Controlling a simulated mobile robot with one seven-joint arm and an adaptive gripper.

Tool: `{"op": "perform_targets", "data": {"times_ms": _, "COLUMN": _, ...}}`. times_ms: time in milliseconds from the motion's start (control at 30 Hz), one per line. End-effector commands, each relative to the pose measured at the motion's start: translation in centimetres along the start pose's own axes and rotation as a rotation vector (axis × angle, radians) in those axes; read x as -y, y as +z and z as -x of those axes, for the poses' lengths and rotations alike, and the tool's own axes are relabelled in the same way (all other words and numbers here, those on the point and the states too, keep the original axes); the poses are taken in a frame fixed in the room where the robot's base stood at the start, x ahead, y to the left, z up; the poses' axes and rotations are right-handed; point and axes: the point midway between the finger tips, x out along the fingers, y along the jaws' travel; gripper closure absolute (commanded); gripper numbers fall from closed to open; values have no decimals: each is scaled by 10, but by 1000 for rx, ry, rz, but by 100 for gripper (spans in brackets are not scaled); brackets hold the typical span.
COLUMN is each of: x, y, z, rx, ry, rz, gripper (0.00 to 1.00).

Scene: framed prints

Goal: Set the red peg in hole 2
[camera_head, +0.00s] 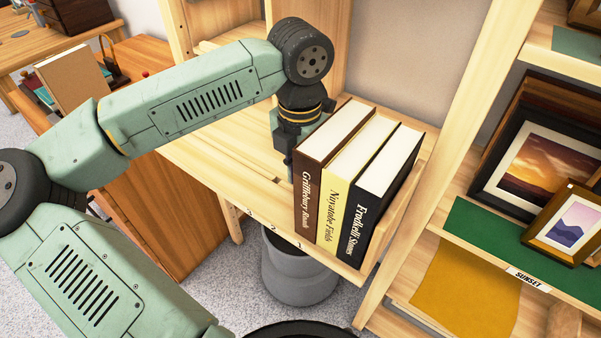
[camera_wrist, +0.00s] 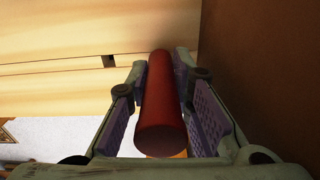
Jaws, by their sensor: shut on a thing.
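The red peg (camera_wrist: 163,110) is a plain cylinder, seen from its end in the wrist view. My gripper (camera_wrist: 163,66) is shut on it, with a purple-padded finger on each side. In the head view my gripper (camera_head: 288,170) points down over the wooden shelf board (camera_head: 215,150), just left of the books; the peg is hidden there. The board's front edge carries the small numbers 3, 2 and 1.
Three upright books, brown (camera_head: 308,190), yellow (camera_head: 337,200) and black (camera_head: 371,205), stand close on my gripper's right. A grey bin (camera_head: 298,272) stands below the board. Framed prints (camera_head: 540,165) stand on a green shelf at right, labelled SUNSET. The board's left part is clear.

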Motion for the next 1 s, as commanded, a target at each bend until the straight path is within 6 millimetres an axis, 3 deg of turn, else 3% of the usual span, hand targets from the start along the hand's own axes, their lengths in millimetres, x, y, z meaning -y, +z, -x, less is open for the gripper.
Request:
{"op": "perform_targets", "data": {"times_ms": 333, "x": 0, "y": 0, "z": -1, "rx": 0, "ry": 0, "rz": 0, "gripper": 100}}
{"op": "perform_targets", "data": {"times_ms": 367, "x": 0, "y": 0, "z": -1, "rx": 0, "ry": 0, "rz": 0, "gripper": 78}}
{"op": "perform_targets", "data": {"times_ms": 600, "x": 0, "y": 0, "z": -1, "rx": 0, "ry": 0, "rz": 0, "gripper": 62}}
{"op": "perform_targets", "data": {"times_ms": 700, "x": 0, "y": 0, "z": -1, "rx": 0, "ry": 0, "rz": 0, "gripper": 56}}
{"op": "perform_targets", "data": {"times_ms": 1000, "x": 0, "y": 0, "z": 2, "rx": 0, "ry": 0, "rz": -1, "gripper": 56}}
